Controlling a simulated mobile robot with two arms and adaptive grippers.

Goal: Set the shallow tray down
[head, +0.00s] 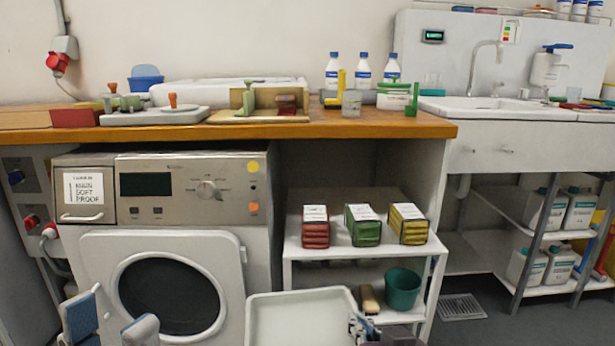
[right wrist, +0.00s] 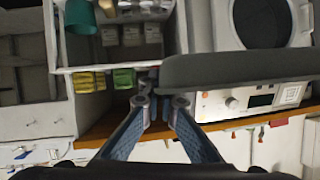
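The shallow tray (head: 300,318) is pale and empty, low in front of the washing machine and the shelf unit; its near part is cut off by the head view's lower edge. My right gripper (head: 362,328) is at its right edge, shut on the rim. In the right wrist view the tray (right wrist: 240,70) shows as a dark slab whose end reaches between the fingertips (right wrist: 160,102). No support shows under it. My left gripper (head: 112,318) is open and empty, left of the tray, with its fingers spread before the washing machine door.
The wooden worktop (head: 340,122) is crowded with bottles, boards and tools. The shelf unit (head: 290,246) holds three coloured packs above, and a green pot (head: 402,288) and a brush below. A washing machine (head: 170,240) stands left; a sink (head: 480,105) is right.

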